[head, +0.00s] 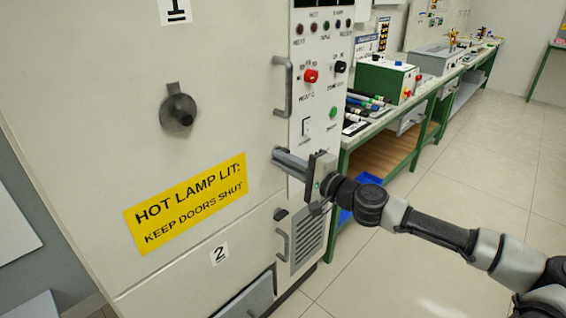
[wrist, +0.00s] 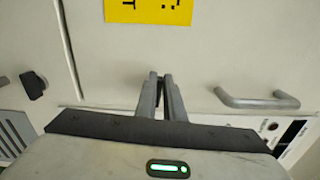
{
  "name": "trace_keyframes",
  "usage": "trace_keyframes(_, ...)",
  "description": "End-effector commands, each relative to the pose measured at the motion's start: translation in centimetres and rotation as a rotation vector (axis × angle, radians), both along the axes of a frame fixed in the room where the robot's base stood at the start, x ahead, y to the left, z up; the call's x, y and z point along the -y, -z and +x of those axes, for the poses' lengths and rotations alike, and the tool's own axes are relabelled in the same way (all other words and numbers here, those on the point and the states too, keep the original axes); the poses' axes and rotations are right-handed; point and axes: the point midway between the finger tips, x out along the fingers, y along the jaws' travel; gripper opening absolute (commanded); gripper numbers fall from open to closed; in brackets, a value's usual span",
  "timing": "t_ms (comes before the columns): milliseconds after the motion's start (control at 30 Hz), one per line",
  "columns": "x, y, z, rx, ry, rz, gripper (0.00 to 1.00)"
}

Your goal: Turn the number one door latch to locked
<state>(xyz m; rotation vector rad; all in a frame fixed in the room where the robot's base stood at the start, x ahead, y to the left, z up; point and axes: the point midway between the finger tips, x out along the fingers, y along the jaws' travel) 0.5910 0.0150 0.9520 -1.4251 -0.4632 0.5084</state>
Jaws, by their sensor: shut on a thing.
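The number one door (head: 100,110) is the upper pale cabinet door, marked with a black 1 (head: 175,10). It looks flush with the cabinet front. My gripper (head: 277,154) is at this door's right edge, below its bar handle (head: 284,86). In the wrist view my gripper (wrist: 161,77) has its fingers nearly together on a small dark part, which I take to be the number one latch. The fingers hide most of the latch, so I cannot tell which way it points.
The bar handle also shows in the wrist view (wrist: 257,103). Below is the number two door (head: 185,270), with its own dark latch (head: 281,213) and handle (head: 283,243). A yellow hot-lamp sign (head: 188,203) is on the upper door. A green-framed bench (head: 385,130) stands at right.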

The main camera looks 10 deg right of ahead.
Motion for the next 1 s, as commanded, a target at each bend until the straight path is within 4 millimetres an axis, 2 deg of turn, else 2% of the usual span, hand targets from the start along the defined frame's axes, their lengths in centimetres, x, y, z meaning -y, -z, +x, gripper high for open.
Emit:
trace_keyframes(300, -0.01, 0.31, -0.01, 0.056, 0.0, -0.078, 0.0)
trace_keyframes(767, 0.02, 0.3, 0.0, 0.064, 0.0, -0.09, 0.0)
trace_keyframes(800, 0.02, 0.3, 0.0, 0.064, 0.0, -0.09, 0.1)
trace_keyframes(900, 0.02, 0.29, 0.01, 0.064, 0.001, -0.088, 0.27)
trace_keyframes(1000, 0.01, 0.28, 0.01, 0.064, 0.0, -0.088, 0.27)
